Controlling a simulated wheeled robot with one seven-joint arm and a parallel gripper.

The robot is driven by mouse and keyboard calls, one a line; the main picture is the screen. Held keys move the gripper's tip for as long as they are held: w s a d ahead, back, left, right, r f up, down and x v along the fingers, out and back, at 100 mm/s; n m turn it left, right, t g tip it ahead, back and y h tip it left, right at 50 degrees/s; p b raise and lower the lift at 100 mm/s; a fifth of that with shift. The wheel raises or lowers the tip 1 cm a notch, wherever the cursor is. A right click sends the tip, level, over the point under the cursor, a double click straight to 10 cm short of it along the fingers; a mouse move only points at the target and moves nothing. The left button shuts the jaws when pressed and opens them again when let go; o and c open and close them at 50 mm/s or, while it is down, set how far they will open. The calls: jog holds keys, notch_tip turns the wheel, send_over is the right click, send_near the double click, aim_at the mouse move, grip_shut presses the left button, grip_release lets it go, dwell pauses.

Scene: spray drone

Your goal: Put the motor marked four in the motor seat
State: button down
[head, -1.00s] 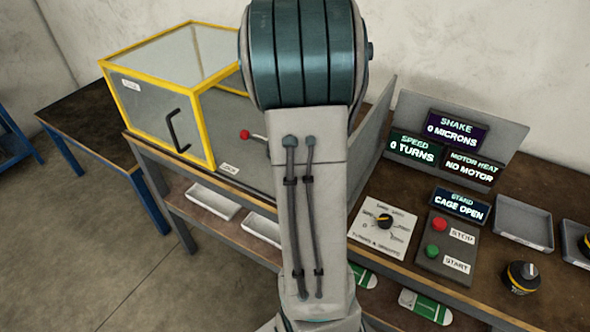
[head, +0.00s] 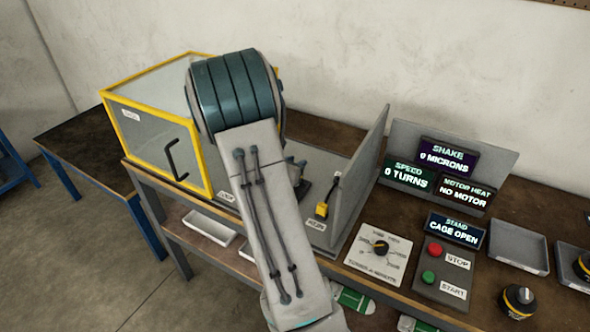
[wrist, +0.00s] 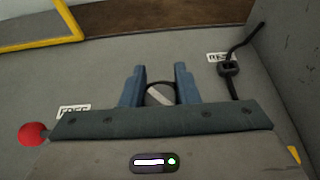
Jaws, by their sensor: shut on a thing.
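In the wrist view my gripper (wrist: 161,82) has its two blue fingers around a dark round thing with a pale diagonal bar on top, which looks like a motor (wrist: 160,95). Its number is not readable. It is over the grey bed of the test stand (wrist: 95,80). In the head view my arm covers most of the gripper. The motor seat cannot be made out; my gripper or arm may hide it. A red lever knob (wrist: 32,134) is at the left by a label that seems to read FREE.
The yellow-framed cage (head: 207,150) stands left of the bed, and the stand sign reads CAGE OPEN. A grey upright panel (head: 358,170) bounds the right. A yellow plug (head: 322,209) on a black cable is near it. Another motor (head: 518,300) stands on the bench at the right.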

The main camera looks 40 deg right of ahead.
jog(key=shift+f, duration=1.5)
jog(key=shift+f, duration=0.2)
jog(key=c, duration=1.1)
grip_release()
jog(key=shift+r, duration=0.1)
